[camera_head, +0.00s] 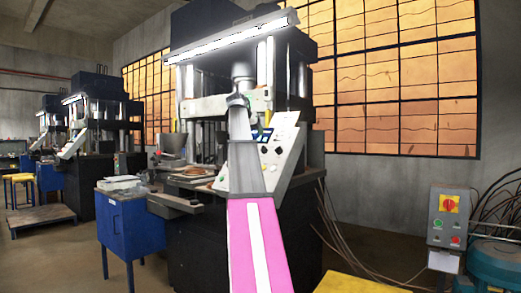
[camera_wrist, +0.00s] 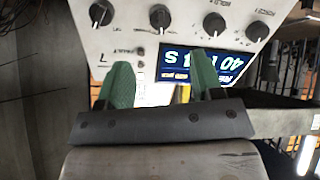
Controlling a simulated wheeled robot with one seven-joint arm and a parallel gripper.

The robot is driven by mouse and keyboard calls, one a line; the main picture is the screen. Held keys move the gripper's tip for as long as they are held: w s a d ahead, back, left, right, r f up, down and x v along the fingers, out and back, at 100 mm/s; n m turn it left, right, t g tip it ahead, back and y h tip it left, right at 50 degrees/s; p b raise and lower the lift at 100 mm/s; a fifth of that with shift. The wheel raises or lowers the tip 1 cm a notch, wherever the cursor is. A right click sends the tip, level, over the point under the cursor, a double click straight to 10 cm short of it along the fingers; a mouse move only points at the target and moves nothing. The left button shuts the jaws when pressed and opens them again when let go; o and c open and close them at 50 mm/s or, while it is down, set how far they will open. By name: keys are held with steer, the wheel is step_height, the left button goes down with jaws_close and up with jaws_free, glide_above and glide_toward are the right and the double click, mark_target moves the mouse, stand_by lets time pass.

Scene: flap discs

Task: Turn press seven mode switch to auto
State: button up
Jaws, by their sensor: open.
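The press control panel (camera_head: 280,150) is a sloped white face on the large dark press in the head view, partly hidden by my arm. In the wrist view the panel (camera_wrist: 128,30) appears upside down, with a row of several black rotary knobs (camera_wrist: 160,17) and a lit blue display (camera_wrist: 215,65). A mark like a 7 shows at its left. Which knob is the mode switch, and its setting, are too small to read. My gripper (camera_wrist: 161,62) is open and empty, its green fingers pointing at the panel below the knob row in the picture.
A blue cabinet (camera_head: 124,225) stands left of the press. More presses (camera_head: 95,140) stand further back left. A grey button box (camera_head: 447,217) with red and green buttons is at the right. Cables (camera_head: 350,245) hang to the floor there.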

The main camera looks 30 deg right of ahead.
mark_target(263, 146)
steer(key=x, duration=1)
steer(key=shift+w+d+f, duration=0.15)
steer(key=shift+d+f, duration=0.05)
steer(key=shift+d, duration=0.05)
steer(key=c, duration=0.9)
